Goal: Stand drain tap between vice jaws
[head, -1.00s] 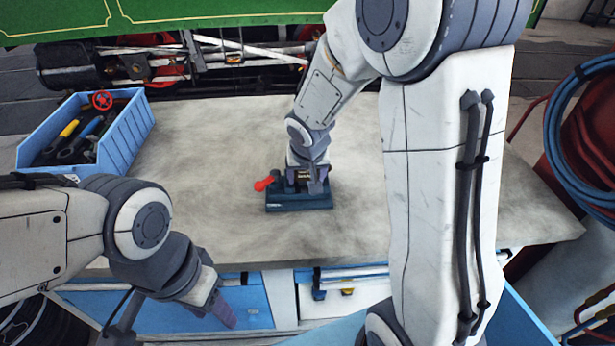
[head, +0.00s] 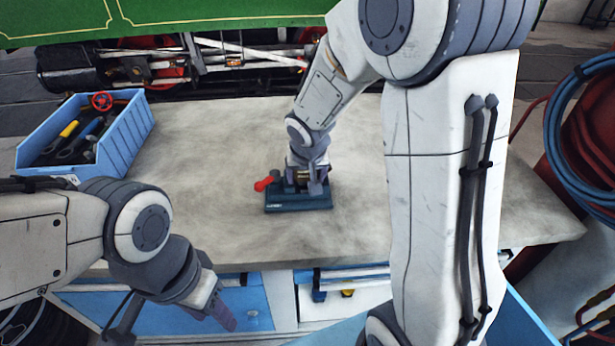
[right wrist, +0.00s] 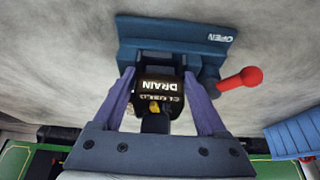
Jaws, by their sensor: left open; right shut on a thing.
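A dark blue vice (head: 298,206) with a red-knobbed lever (head: 266,182) sits on the workbench. It also shows in the right wrist view (right wrist: 140,32), with OPEN written on its base. My right gripper (head: 307,180) is at the vice, pointing down. In the right wrist view its two purple fingers are shut on the dark drain tap (right wrist: 160,88), labelled DRAIN and CLOSED. The tap is at the vice's jaws; the fingers hide how deep it sits and whether it touches them. My left gripper (head: 226,314) is open and empty, low in front of the bench edge.
A blue crate (head: 137,135) of tools stands at the bench's back left. The pale bench top (head: 210,150) is clear around the vice. Drawers (head: 250,305) lie below its front edge. A green engine with rods is behind; a blue hose (head: 565,130) hangs at right.

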